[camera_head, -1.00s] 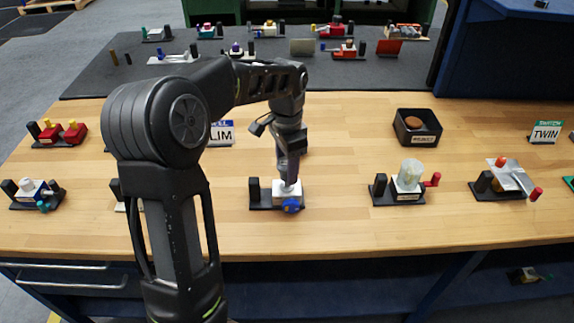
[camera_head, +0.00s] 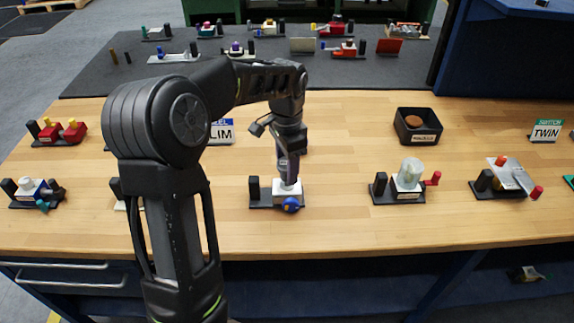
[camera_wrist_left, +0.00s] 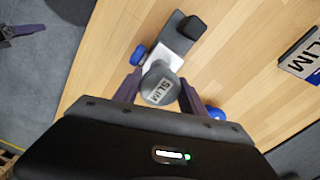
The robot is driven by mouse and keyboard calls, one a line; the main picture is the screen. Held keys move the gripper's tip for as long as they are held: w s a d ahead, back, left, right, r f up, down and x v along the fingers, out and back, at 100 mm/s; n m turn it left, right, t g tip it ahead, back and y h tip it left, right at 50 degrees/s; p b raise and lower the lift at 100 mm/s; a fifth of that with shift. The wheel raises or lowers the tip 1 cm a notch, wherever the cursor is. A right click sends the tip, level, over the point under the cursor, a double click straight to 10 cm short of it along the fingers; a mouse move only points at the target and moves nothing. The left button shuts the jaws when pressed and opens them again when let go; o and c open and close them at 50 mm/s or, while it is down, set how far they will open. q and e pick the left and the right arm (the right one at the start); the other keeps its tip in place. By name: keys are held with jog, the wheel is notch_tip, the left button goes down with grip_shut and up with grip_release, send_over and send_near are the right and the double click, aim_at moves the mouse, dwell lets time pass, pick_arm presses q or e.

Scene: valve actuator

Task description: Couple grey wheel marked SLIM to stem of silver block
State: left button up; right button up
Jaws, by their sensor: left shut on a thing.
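The silver block (camera_head: 288,190) looks pale and stands on a dark base with an upright black post and a blue knob at the front. In the left wrist view the block (camera_wrist_left: 168,56) is partly covered by the grey wheel marked SLIM (camera_wrist_left: 160,84). My left gripper (camera_head: 288,180) points down over the block in the head view. Its fingers (camera_wrist_left: 158,93) are on either side of the wheel, shut on it. The stem is hidden, so I cannot tell whether the wheel sits on it. My right gripper is not in view.
A SLIM sign (camera_head: 222,132) stands behind my left arm, partly hidden. To the right are a block with a clear cylinder (camera_head: 411,173), a dark bin (camera_head: 418,137) and a TWIN sign (camera_head: 546,132). Table between them is bare. More fixtures stand at left.

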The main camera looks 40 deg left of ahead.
pick_arm(q)
jog(key=shift+f+b, duration=0.9)
jog(key=shift+f, duration=0.5)
jog(key=o, duration=1.5)
jog(key=shift+r, duration=0.15)
notch_tip(320, 180, up, 8)
jog(key=shift+f+b, duration=0.2)
jog(key=shift+b, duration=0.2)
